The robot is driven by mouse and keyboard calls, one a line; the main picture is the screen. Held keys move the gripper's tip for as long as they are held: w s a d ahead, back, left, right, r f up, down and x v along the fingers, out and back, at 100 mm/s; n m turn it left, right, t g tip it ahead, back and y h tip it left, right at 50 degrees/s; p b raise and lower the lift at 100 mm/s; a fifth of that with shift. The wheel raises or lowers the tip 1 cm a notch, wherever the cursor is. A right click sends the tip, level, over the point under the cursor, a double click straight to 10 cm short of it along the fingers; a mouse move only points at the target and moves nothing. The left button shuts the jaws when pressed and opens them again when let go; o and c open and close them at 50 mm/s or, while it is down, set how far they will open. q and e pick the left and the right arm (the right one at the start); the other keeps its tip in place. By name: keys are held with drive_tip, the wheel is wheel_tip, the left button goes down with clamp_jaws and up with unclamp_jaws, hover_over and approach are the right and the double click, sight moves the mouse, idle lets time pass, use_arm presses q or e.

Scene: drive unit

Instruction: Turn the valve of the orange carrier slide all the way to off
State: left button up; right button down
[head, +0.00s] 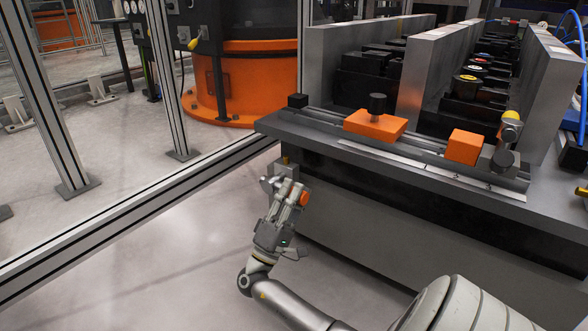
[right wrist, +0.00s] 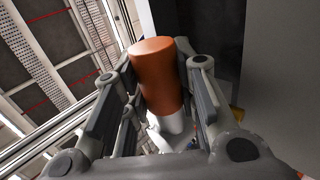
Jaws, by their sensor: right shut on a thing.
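The orange carrier slide is a rail along the front of the bench, with an orange carrier block (head: 376,125) that has a black knob on top. A second orange block (head: 463,146) sits further right on the rail. An orange valve handle (head: 304,199) shows low beside the bench's left front corner. My right gripper (head: 285,190) is shut on this handle. In the right wrist view the handle, an orange cylinder (right wrist: 157,75) on a pale grey base (right wrist: 170,125), stands between the two fingers. The valve's off marking cannot be seen. My left gripper is not in view.
The grey bench (head: 350,158) is close to the right of my gripper. A metal frame post (head: 160,80) and low rail (head: 140,210) stand to the left, with a large orange machine base (head: 225,95) behind. The floor (head: 180,265) at lower left is clear.

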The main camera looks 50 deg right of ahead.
drive_tip(key=shift+f, duration=0.1)
drive_tip(key=c, duration=1.1)
unclamp_jaws()
